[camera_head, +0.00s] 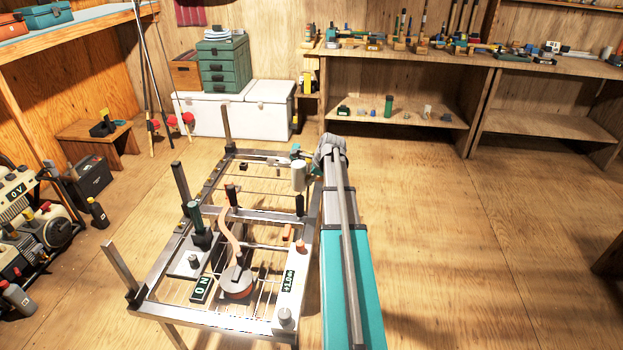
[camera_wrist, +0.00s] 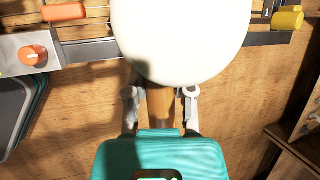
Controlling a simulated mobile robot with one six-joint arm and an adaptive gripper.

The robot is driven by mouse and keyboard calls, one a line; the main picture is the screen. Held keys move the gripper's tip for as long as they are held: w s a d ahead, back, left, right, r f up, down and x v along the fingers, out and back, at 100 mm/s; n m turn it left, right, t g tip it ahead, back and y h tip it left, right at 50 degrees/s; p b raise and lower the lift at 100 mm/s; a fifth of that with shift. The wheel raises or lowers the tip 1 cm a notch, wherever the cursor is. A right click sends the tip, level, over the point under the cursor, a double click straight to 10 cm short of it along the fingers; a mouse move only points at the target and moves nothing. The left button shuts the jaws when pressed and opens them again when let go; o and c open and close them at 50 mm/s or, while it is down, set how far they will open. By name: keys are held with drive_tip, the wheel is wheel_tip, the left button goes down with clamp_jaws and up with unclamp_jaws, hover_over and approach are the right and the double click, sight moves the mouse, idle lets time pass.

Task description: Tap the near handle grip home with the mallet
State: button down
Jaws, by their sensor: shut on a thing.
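My gripper (camera_wrist: 161,100) is shut on the wooden handle (camera_wrist: 160,108) of the mallet. The mallet's large white head (camera_wrist: 182,30) fills the top middle of the wrist view, and in the head view the white head (camera_head: 298,176) is above the metal frame. An orange handle grip (camera_wrist: 64,12) sits on a metal bar left of the head, apart from it in the picture. It appears to be the near grip, which shows as a small orange piece (camera_head: 287,233) in the head view. A yellow grip (camera_wrist: 287,19) lies to the right. The head hides the bar between them.
The metal frame (camera_head: 160,312) has several upright posts, a "0 N" display (camera_head: 201,290) and a copper-coloured disc (camera_head: 237,284). An orange knob (camera_wrist: 33,55) is near the orange grip. Shelves (camera_head: 400,112) line the back wall. The floor right of my arm is clear.

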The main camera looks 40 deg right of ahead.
drive_tip(key=shift+r, duration=0.15)
drive_tip(key=shift+r+p, duration=1.9)
drive_tip(key=shift+p, duration=0.1)
